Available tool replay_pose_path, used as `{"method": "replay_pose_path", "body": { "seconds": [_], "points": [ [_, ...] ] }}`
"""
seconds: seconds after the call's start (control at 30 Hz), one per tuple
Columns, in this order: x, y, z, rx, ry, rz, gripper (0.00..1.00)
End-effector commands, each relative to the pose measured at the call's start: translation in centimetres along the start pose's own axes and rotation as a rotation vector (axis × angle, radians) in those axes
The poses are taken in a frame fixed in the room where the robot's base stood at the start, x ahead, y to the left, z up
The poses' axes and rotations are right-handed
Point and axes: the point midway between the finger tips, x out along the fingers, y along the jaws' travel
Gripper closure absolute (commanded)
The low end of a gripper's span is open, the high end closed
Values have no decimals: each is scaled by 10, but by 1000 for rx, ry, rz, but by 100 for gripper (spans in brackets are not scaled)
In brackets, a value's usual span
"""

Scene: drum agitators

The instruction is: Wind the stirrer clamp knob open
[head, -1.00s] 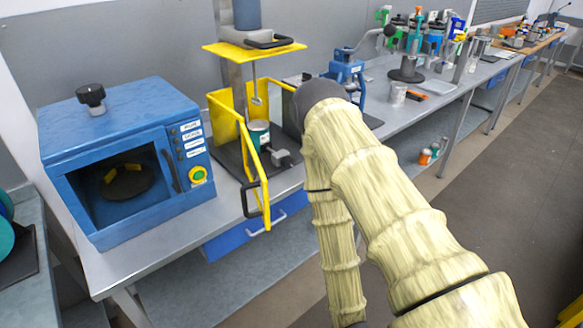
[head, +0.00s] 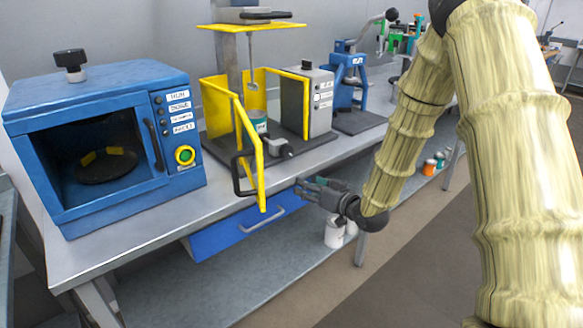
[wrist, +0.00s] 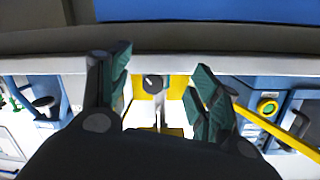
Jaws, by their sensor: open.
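The stirrer stands on the bench with a yellow top plate (head: 252,27) and a thin shaft (head: 252,60) above a teal can (head: 259,125). A grey clamp with a dark knob (head: 286,152) sits at the can's front right, inside the guard area. In the wrist view, which looks upside down, a dark round knob (wrist: 152,82) shows between the fingers. My gripper (head: 306,187) is open and empty, in front of the bench edge, below and apart from the clamp knob. Its teal-padded fingers (wrist: 160,85) are spread wide in the wrist view.
The yellow guard door (head: 250,150) with a black handle stands swung out at the left of the clamp. A blue oven-like machine (head: 95,150) is left; a grey control box (head: 320,100) and blue press (head: 348,80) are right. A blue drawer (head: 240,228) is below.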

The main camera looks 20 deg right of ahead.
Motion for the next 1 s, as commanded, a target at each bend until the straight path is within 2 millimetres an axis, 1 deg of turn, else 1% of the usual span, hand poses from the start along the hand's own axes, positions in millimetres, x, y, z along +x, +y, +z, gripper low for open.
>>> {"method": "replay_pose_path", "body": {
  "seconds": [0.03, 0.1, 0.2, 0.3, 0.47, 0.57, 0.9, 1.0],
  "points": [
    [3, 4, -12, -5, 45, -22, 37],
    [3, 5, -31, -11, 90, -49, 37],
    [2, 5, -50, -17, 132, -75, 37],
    [2, 5, -60, -20, 151, -89, 37],
    [12, 3, -64, -21, 154, -92, 37],
    [25, 2, -66, -22, 154, -92, 37],
    [79, -3, -74, -22, 153, -92, 37],
    [91, -4, -75, -21, 152, -91, 37]
  ]
}}
